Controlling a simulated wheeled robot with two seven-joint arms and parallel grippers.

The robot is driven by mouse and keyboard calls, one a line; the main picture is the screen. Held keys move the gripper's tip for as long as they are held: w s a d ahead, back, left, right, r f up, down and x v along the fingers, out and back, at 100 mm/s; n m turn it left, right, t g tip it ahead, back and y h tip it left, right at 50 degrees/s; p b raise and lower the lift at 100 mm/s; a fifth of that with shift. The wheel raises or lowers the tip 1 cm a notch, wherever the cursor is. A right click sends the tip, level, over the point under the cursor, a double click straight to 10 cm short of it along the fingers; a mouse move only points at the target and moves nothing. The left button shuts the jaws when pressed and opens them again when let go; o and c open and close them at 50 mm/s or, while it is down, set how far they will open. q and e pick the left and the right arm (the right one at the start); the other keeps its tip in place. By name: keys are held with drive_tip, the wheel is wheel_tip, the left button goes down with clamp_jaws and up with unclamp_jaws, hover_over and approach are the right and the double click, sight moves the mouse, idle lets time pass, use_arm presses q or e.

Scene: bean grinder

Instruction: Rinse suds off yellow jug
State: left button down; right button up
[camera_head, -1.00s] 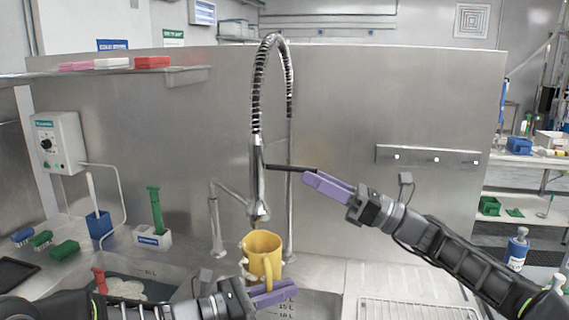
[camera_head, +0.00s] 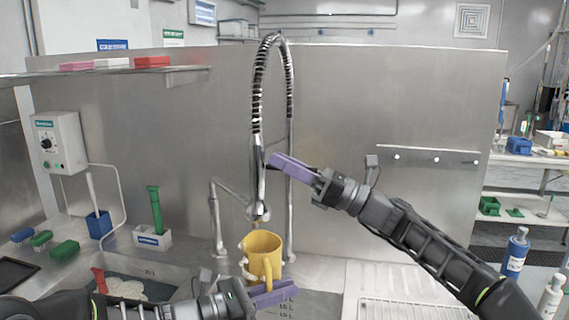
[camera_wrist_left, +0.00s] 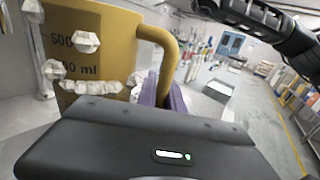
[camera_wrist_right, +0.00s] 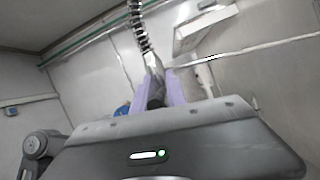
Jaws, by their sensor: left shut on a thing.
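The yellow jug (camera_head: 263,250) is upright below the spray head (camera_head: 259,205) of the coiled faucet. White suds clumps (camera_wrist_left: 88,42) cling to its wall in the left wrist view. My left gripper (camera_head: 272,292) is shut on the jug's handle (camera_wrist_left: 160,40). My right gripper (camera_head: 280,163) is beside the sprayer body, at its dark lever. In the right wrist view its purple fingers (camera_wrist_right: 160,90) stand apart with the dark lever between them. I see no water from the spray head.
A sink basin (camera_head: 180,272) with foam is at lower left. A blue holder (camera_head: 99,225), a white holder with a green brush (camera_head: 155,208) and several small brushes stand left. A drainboard with a wire rack (camera_head: 410,309) is right; bottles (camera_head: 515,254) stand at far right.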

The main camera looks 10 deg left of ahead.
clamp_jaws()
idle(1.0)
drive_tip(key=shift+d+f+t+y, duration=0.1)
drive_tip(key=shift+f+t+y, duration=0.25)
drive_tip(key=shift+y, duration=0.55)
drive_tip(key=shift+o, duration=2)
unclamp_jaws()
drive_tip(key=shift+d, duration=0.1)
